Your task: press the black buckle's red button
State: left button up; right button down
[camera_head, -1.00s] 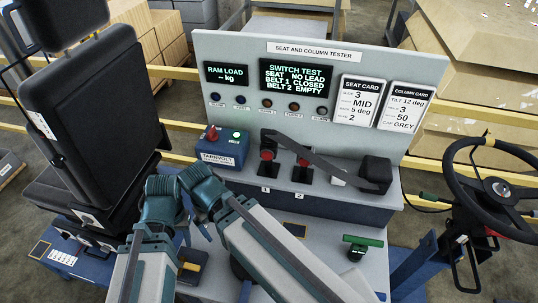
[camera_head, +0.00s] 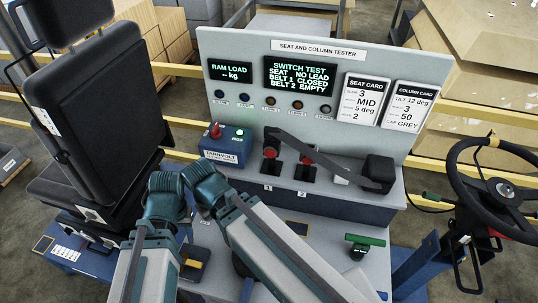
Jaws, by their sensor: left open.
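Two dark buckle units stand on the tester bench, with red buttons on top. The left one, marked 1, shows its red button (camera_head: 270,152) under the end of a grey strap (camera_head: 325,157). The right one, marked 2, has a red button (camera_head: 307,159) beside the strap. The strap runs to a black block (camera_head: 380,171) at the right. My left gripper (camera_head: 203,212) is low and left of the buckles, apart from them. It is open; its fingers are mostly hidden by teal and grey arm parts. My right gripper cannot be made out.
A blue box (camera_head: 224,147) with a red knob stands left of the buckles. The tester panel (camera_head: 235,45) rises behind, its screen reading belt 1 closed, belt 2 empty. A black seat (camera_head: 95,115) is at left, a steering wheel (camera_head: 500,188) at right. A green handle (camera_head: 365,240) is in front.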

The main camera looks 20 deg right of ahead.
aim_at(269, 153)
jog(key=k+j, duration=0.1)
jog(key=k, duration=0.35)
jog(key=k+j+z, duration=0.1)
jog(key=k, duration=0.4)
